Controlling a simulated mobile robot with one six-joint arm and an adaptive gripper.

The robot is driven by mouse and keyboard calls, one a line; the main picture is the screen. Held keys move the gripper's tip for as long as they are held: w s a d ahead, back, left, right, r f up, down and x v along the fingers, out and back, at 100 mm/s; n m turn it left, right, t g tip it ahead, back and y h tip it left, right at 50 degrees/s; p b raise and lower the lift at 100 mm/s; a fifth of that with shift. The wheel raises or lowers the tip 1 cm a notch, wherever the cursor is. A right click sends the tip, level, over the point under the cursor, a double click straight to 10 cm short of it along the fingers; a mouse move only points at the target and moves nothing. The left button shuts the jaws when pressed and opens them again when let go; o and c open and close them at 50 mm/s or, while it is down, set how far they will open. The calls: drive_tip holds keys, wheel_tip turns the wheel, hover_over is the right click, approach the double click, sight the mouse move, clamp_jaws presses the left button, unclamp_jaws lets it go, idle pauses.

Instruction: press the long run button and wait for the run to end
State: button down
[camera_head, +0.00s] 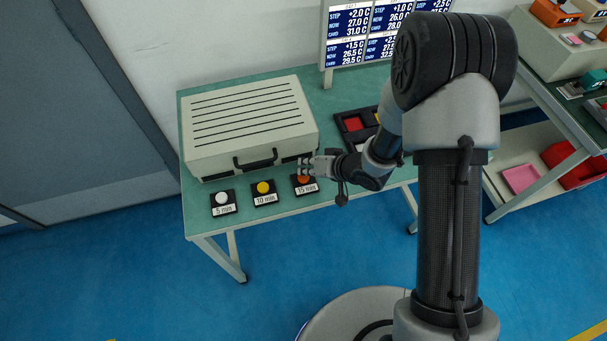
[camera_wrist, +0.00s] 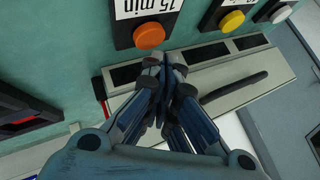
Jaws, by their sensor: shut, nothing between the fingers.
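Three buttons on black bases stand in a row along the front of the green table: a white button (camera_head: 222,197) labelled 5 min, a yellow button (camera_head: 263,187) labelled 10 min, and an orange button (camera_head: 304,179) labelled 15 min. My gripper (camera_head: 304,164) is shut and empty, right by the orange button. In the wrist view the closed fingertips (camera_wrist: 165,60) are beside the orange button (camera_wrist: 149,36). I cannot tell whether they touch it. The yellow button (camera_wrist: 231,21) and white button (camera_wrist: 279,12) also show there.
A grey-white slotted box (camera_head: 248,125) with a black front handle stands behind the buttons. A screen (camera_head: 350,35) of step and temperature readings stands at the back. A dark tray (camera_head: 352,138) with a red piece lies right of the box. Another bench (camera_head: 545,58) stands at the right.

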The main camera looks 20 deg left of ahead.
wheel_tip(320, 180, up, 5)
drive_tip(key=p, duration=0.5)
drive_tip(key=shift+r, duration=0.1)
idle(0.7)
